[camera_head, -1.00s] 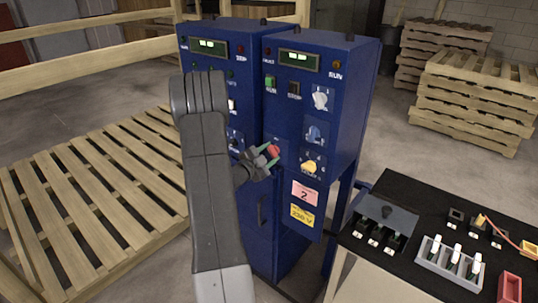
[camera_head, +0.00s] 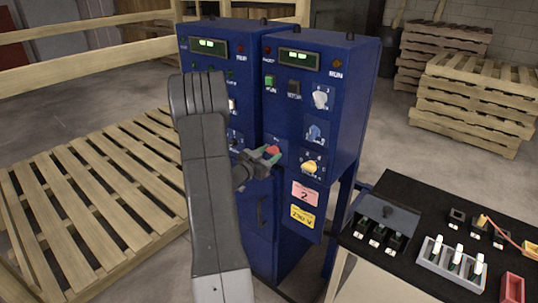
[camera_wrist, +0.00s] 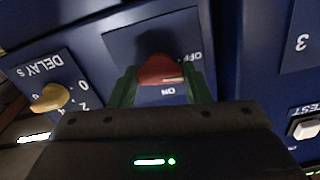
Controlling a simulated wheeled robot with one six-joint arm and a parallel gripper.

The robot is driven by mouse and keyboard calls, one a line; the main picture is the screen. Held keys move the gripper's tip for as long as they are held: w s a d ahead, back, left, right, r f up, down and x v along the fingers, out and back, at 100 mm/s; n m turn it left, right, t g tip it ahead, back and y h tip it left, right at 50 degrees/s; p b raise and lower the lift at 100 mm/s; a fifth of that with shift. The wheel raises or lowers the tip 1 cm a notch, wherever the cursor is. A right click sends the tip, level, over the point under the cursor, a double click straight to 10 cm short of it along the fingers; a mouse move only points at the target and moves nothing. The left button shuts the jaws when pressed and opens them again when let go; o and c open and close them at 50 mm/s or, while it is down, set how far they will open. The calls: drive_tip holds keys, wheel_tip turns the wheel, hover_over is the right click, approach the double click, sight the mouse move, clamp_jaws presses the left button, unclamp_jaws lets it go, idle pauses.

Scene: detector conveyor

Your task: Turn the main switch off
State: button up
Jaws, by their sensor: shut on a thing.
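The main switch is a red knob on a dark plate marked ON and OFF. In the wrist view the red knob (camera_wrist: 158,68) sits between the two green fingertips of my gripper (camera_wrist: 160,85), and the lettering is upside down. ON is below the knob and OFF is to its right. A pale mark shows on the knob's lower right edge. In the head view my gripper (camera_head: 262,156) is shut on the red knob at the front of the right blue cabinet (camera_head: 345,110). Whether the knob points at ON or OFF is hard to tell.
The yellow delay knob (camera_head: 311,167) is close to the right of my gripper; it also shows in the wrist view (camera_wrist: 47,98). A second blue cabinet (camera_head: 220,80) stands to the left. A black-topped table (camera_head: 400,262) with switches stands at the front right.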

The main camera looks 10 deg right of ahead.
drive_tip(key=shift+n, duration=1.1)
drive_tip(key=o, duration=1)
drive_tip(key=b+v, duration=0.2)
drive_tip(key=v, duration=1.2)
drive_tip(key=shift+b, duration=0.3)
drive_tip(key=shift+d, duration=0.1)
